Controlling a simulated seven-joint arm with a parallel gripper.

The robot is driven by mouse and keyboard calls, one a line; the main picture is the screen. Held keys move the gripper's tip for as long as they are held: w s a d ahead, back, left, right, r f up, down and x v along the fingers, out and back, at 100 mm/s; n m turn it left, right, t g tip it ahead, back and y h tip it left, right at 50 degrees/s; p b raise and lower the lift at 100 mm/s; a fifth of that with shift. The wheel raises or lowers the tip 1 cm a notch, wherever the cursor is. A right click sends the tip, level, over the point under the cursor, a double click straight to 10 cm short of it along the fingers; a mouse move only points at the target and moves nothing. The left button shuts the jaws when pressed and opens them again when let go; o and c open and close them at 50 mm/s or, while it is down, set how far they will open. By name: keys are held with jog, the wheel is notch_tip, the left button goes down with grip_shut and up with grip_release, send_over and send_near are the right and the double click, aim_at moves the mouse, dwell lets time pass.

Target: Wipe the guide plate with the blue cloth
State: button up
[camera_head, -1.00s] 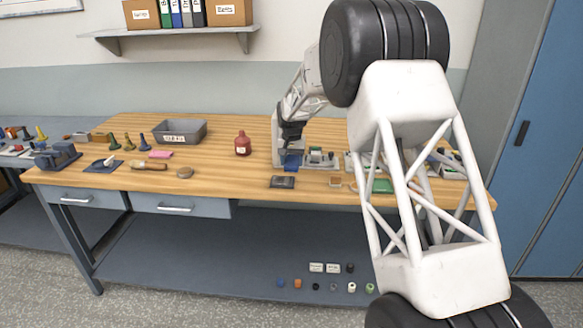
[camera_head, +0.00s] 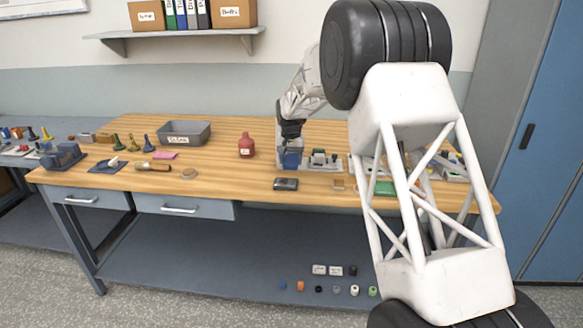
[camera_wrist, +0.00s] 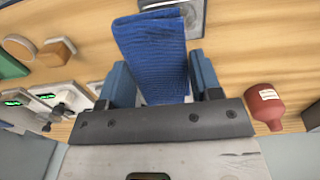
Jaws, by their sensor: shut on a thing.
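My gripper (camera_head: 291,140) is at the back middle of the bench, at the left end of a white device. In the wrist view, my gripper (camera_wrist: 163,82) is shut on the blue cloth (camera_wrist: 155,55), a folded ribbed piece that sticks out beyond the fingers. The cloth also shows below the fingers in the head view (camera_head: 291,159). A dark flat piece with a grey face (camera_head: 286,184) lies in front of the device; it shows partly behind the cloth in the wrist view (camera_wrist: 194,16). I cannot tell which part is the guide plate.
A red bottle (camera_head: 246,147) stands left of my gripper. A grey bin (camera_head: 184,133) is farther left. A small wooden block (camera_head: 338,185) and a green piece (camera_head: 383,188) lie near the front edge. Bench between bottle and dark piece is clear.

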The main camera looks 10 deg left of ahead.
jog(key=shift+a, duration=0.9)
jog(key=shift+f, duration=0.1)
